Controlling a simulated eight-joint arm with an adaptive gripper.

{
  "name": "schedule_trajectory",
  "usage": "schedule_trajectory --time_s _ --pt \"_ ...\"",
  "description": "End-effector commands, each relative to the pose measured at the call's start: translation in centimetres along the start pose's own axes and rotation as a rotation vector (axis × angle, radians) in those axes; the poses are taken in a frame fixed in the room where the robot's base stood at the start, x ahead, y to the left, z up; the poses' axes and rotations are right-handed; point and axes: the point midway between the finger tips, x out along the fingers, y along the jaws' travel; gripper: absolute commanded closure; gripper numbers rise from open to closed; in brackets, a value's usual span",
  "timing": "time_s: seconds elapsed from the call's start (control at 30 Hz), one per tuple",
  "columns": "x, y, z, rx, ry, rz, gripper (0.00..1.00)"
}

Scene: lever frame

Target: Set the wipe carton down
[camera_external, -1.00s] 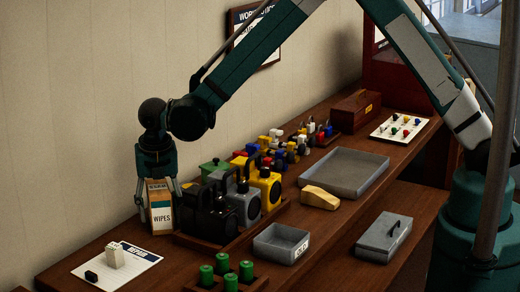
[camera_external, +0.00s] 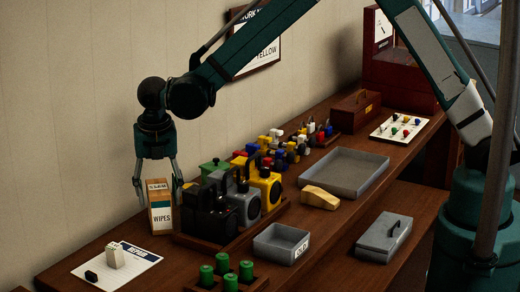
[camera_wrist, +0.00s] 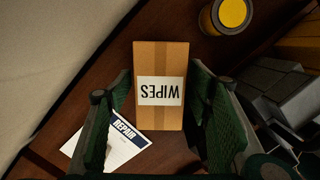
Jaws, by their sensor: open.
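The wipe carton (camera_external: 160,213) is a tan box with a white label reading WIPES. It stands upright on the brown bench by the wall, left of the dark lever blocks. In the wrist view the carton (camera_wrist: 160,112) lies between the two green fingers, with a gap on each side. My gripper (camera_external: 157,190) is open, above and around the carton's upper part. Its fingers (camera_wrist: 166,115) do not touch the carton in the wrist view.
A white repair sheet (camera_external: 137,262) with small blocks lies to the left. A tray of black, grey and yellow lever blocks (camera_external: 225,212) stands close on the right.

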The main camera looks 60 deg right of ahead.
Motion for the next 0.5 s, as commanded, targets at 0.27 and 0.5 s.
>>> schedule_trajectory --time_s 0.27,0.5 --pt "-4.2 0.0 0.0 -0.001 0.000 0.000 0.49" --pt "-6.1 0.0 0.0 -0.001 0.000 0.000 0.49"
